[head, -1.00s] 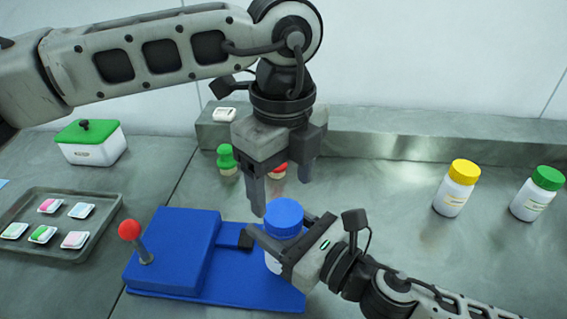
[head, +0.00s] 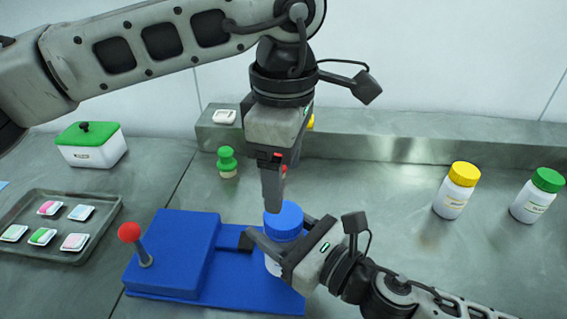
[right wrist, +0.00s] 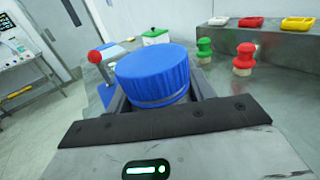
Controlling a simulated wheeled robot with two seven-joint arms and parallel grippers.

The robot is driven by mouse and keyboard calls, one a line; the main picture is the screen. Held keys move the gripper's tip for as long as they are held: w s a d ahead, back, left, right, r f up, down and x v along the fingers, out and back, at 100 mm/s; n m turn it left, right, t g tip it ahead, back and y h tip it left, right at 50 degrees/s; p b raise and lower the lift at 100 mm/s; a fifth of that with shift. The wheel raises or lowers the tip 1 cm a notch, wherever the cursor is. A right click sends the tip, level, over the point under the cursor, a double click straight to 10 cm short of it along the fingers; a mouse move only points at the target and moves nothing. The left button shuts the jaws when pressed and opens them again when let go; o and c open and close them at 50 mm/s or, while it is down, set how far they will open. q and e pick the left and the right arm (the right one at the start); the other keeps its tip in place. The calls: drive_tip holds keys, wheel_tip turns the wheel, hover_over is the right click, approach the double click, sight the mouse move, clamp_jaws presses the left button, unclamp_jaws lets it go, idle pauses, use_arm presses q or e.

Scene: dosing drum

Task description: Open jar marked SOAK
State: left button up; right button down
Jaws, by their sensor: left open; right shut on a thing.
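The blue-lidded jar (head: 284,222) stands upright on the right part of the blue clamp base (head: 285,299). Its blue lid also fills the middle of the right wrist view (right wrist: 155,75). Its label is mostly hidden, so I cannot read its marking. My right gripper (head: 276,248) is shut around the jar's body just below the lid. My left gripper (head: 272,208) is open and points down above the lid, seen edge-on, with its fingertips at about the lid's back left edge. I cannot tell whether they touch it.
The base carries a lever with a red knob (head: 129,232). Yellow-lidded (head: 451,202) and green-lidded (head: 530,204) jars stand at the right. A tray (head: 72,256) of small packets and a white box with green lid (head: 92,155) are at the left. A green stamp-like object (head: 227,161) stands behind.

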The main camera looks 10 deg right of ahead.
sight(283, 214)
use_arm(q)
drive_tip(key=m, duration=0.6)
drive_tip(key=shift+r+m, duration=0.1)
drive_tip(key=shift+m, duration=0.3)
drive_tip(key=shift+f, duration=3.9)
drive_tip(key=c, duration=1)
drive_tip(key=n, duration=0.2)
drive_tip(key=shift+n, duration=0.4)
drive_tip(key=shift+r, duration=0.25)
drive_tip(key=shift+r, duration=0.9)
